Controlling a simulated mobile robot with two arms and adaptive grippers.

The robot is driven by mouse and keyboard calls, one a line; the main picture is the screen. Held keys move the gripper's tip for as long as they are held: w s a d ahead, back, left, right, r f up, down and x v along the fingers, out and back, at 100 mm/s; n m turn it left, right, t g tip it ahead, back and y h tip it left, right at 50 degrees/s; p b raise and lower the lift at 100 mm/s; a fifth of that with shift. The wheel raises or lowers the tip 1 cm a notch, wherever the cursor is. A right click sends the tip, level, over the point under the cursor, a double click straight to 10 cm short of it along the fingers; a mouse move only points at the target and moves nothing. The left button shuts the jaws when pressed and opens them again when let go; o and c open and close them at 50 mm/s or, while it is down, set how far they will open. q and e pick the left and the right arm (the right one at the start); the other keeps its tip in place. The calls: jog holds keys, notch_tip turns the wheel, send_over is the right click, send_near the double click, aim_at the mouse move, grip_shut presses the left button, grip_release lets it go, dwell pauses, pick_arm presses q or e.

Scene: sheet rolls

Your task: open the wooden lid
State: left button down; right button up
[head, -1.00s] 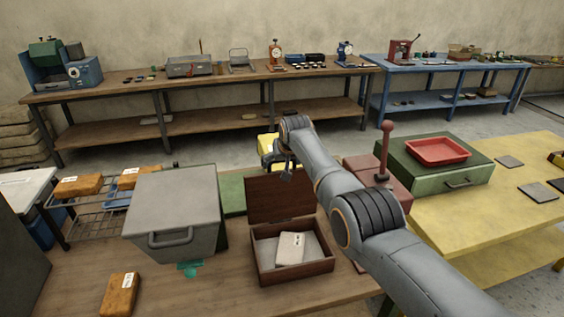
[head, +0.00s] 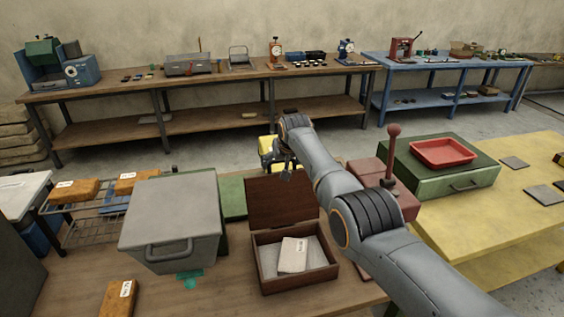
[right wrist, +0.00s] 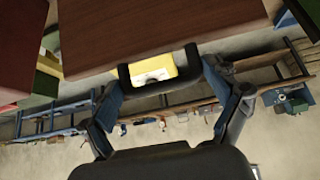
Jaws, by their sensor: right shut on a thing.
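The wooden lid (head: 282,202) is a dark reddish-brown panel. It stands raised at the back edge of the wooden box (head: 297,276), whose inside is open to view with a pale block (head: 293,255) in it. In the right wrist view the lid (right wrist: 160,28) fills the top, with a black U-shaped handle (right wrist: 134,83) on its edge. My right gripper (head: 284,172) is at the lid's top edge, behind it in the head view. Its two fingers are shut on the handle, one at each end. My left gripper is not in view.
A grey bin (head: 172,215) stands close left of the box. A red machine (head: 372,175) with a lever is to the right, partly behind my right arm. A green case (head: 440,180) with a red tray (head: 442,152) sits on the yellow table (head: 470,225).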

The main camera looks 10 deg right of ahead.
jog(key=shift+w+r, duration=0.35)
jog(key=shift+r, duration=0.1)
jog(key=o, duration=1.4)
jog(key=shift+o, duration=0.2)
jog(key=shift+s+f, duration=0.1)
jog(key=shift+f, duration=0.05)
jog(key=shift+f, duration=0.15)
jog(key=shift+v, duration=1.3)
jog(key=v, duration=0.9)
jog(key=shift+s+r, duration=0.15)
jog(key=shift+r, duration=0.1)
